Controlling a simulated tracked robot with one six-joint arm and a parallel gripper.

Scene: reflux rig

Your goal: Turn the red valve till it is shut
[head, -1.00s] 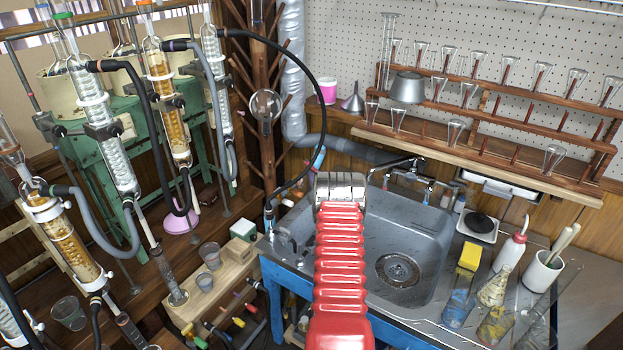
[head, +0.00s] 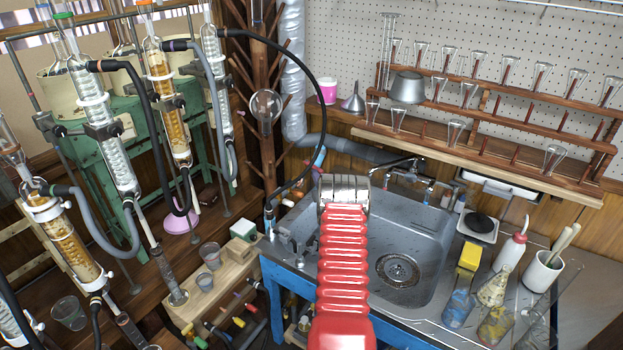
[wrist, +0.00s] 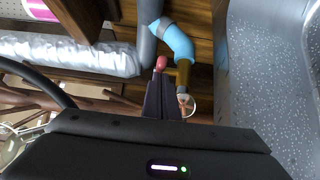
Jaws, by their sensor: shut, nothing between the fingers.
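The red valve shows in the wrist view as a small red knob (wrist: 161,63) beside a brass-coloured pipe piece (wrist: 184,74), below a blue pipe elbow (wrist: 174,38). My gripper (wrist: 163,76) is shut and empty, its dark fingers pointing at the knob. The fingertips overlap the knob's lower edge in the picture; I cannot tell whether they touch it. The rest of the valve is partly hidden behind the fingers. In the head view my red arm hides the fingers, and the blue elbow (head: 319,157) shows small just left of the arm's end.
The steel sink (head: 415,235) lies right of my arm, and its wall (wrist: 265,70) fills the right of the wrist view. A black hose (head: 318,90) arches to the left of the arm. Glass condensers (head: 105,140) stand at the far left.

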